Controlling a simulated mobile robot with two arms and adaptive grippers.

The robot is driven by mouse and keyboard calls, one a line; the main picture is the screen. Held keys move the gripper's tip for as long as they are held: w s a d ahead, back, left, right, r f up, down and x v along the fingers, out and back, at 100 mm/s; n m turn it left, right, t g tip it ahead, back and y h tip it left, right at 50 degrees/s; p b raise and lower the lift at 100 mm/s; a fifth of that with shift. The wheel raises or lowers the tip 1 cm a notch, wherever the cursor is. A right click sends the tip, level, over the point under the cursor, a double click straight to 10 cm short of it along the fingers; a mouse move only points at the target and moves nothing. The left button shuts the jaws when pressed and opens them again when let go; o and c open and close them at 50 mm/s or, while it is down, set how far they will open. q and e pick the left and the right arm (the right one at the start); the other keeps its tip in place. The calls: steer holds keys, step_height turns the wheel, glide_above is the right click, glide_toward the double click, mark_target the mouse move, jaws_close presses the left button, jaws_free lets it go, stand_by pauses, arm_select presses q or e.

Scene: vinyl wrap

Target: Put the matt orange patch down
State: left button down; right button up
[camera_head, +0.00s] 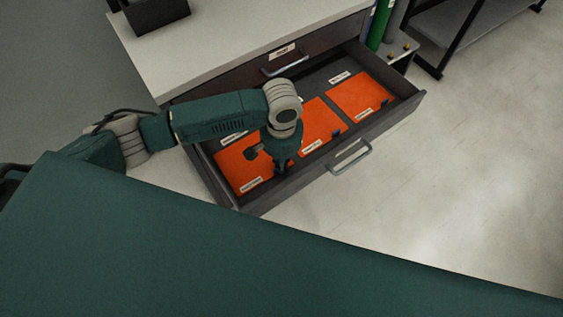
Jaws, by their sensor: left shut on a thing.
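Three flat orange patches lie side by side in the open dark drawer (409,103): a left one (236,168), a middle one (317,116) and a right one (357,93). Each has a small white label whose text is too small to read. My left gripper (281,170) points down into the drawer at the right front edge of the left patch. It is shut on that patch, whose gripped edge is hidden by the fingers. The patch appears to lie flat in the left compartment. My left wrist covers part of the middle patch. My right gripper is out of view.
The drawer front has a metal handle (350,158). A light countertop (215,48) is above, with a black holder (156,15) on it. Coloured rolls (380,22) stand behind the drawer's right end. The floor (450,170) to the right is clear.

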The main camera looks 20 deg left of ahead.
arm_select(q)
steer(key=c, duration=1.9)
jaws_free()
step_height(320, 180, up, 12)
steer(key=shift+r, duration=0.1)
steer(key=shift+s, duration=0.1)
